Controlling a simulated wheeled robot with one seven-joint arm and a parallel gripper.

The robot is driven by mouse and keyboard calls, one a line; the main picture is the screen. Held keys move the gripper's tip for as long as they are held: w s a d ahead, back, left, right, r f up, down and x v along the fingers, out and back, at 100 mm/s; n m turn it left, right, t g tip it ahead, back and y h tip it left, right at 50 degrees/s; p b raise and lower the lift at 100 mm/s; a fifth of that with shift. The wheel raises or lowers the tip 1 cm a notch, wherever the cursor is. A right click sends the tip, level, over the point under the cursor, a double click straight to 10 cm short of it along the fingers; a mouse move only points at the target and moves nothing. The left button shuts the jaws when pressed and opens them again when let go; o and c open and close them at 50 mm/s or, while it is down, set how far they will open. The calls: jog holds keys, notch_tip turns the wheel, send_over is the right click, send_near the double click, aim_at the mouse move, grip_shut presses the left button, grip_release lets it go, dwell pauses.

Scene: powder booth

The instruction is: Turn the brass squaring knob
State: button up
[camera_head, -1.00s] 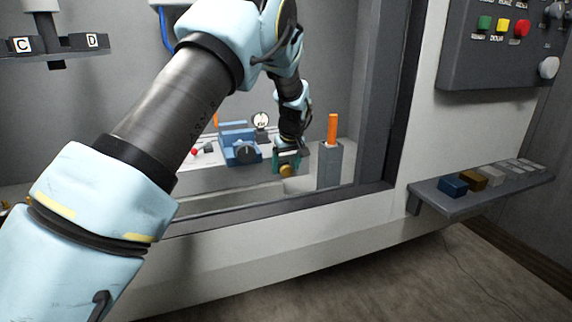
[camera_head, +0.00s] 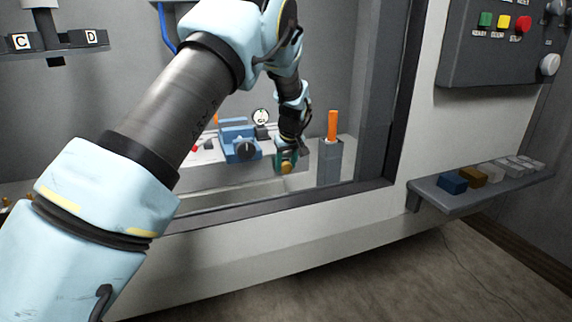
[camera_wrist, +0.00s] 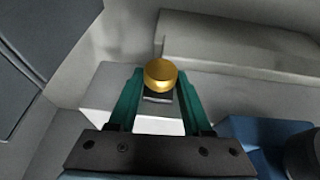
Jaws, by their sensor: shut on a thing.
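The brass knob (camera_wrist: 160,75) shows as a round gold disc in the wrist view, between the tips of my gripper's two green fingers (camera_wrist: 160,92). The fingers are close on both its sides. In the head view the brass knob (camera_head: 287,168) is small, at the lower end of my gripper (camera_head: 286,158), on the front of the light bench inside the booth. My gripper is shut on the knob. The far side of the knob and its mount are mostly hidden.
A blue fixture with a dark dial (camera_head: 244,149) stands just left of my gripper. A grey post with an orange handle (camera_head: 332,125) stands close on the right. The booth's window frame (camera_head: 290,203) runs below. A shelf (camera_head: 440,199) with several blocks is outside, right.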

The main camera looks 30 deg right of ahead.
grip_shut()
jog(key=shift+s+d+y+p, duration=0.1)
jog(key=shift+d+y+p, duration=0.1)
jog(key=shift+y+p, duration=0.3)
jog(key=shift+m+y, duration=0.3)
jog(key=shift+y, duration=0.7)
jog(key=o, duration=1.1)
grip_release()
jog(key=b+v, duration=0.3)
jog(key=v, duration=0.7)
jog(key=shift+s+r, duration=0.3)
